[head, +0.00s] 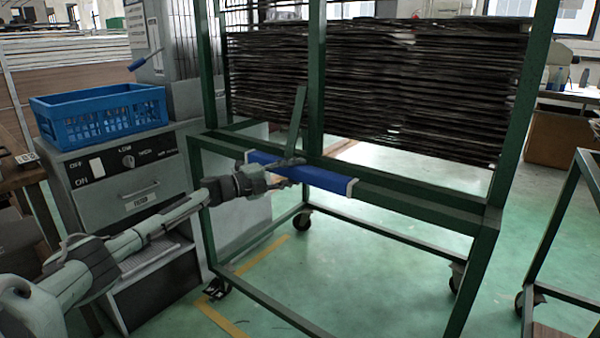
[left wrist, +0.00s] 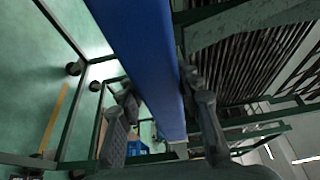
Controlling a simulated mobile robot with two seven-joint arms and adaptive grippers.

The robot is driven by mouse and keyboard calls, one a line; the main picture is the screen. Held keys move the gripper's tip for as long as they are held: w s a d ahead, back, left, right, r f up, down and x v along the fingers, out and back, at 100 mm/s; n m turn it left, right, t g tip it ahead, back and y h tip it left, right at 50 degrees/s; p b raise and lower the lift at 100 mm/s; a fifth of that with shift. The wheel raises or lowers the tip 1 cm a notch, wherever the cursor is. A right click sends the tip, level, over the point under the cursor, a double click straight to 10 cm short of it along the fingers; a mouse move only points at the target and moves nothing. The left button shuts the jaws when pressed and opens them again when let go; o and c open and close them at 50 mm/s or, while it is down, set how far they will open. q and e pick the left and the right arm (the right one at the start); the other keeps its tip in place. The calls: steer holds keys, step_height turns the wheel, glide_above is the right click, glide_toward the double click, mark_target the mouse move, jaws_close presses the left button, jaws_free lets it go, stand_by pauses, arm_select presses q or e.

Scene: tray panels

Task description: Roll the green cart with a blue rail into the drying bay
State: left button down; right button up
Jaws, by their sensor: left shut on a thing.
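The green cart (head: 405,203) stands in front of me in the head view, a tall metal frame on castors with many stacked dark trays. A blue rail (head: 318,178) runs along its near side. My left gripper (head: 290,170) is shut on the blue rail near the rail's left part. In the left wrist view the blue rail (left wrist: 138,50) passes between the two fingers of my left gripper (left wrist: 160,108). My right gripper is not in view. The drying bay cannot be made out for certain; yellow tape (head: 220,312) lies on the floor under and left of the cart.
A grey machine (head: 125,185) with a knob and filter drawer stands close to the cart's left, with a blue crate (head: 100,115) on top. Another green frame (head: 560,215) stands at the right edge. Green floor (head: 390,270) shows beneath and in front of the cart.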

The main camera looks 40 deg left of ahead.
arm_select(q)
steer(key=shift+d+f, duration=0.15)
steer(key=shift+d, duration=0.05)
steer(key=c, duration=1.2)
jaws_free()
steer(key=shift+o, duration=0.9)
steer(key=shift+a, duration=0.1)
steer(key=shift+s+a, duration=0.3)
steer(key=shift+s, duration=0.25)
steer(key=v, duration=1.1)
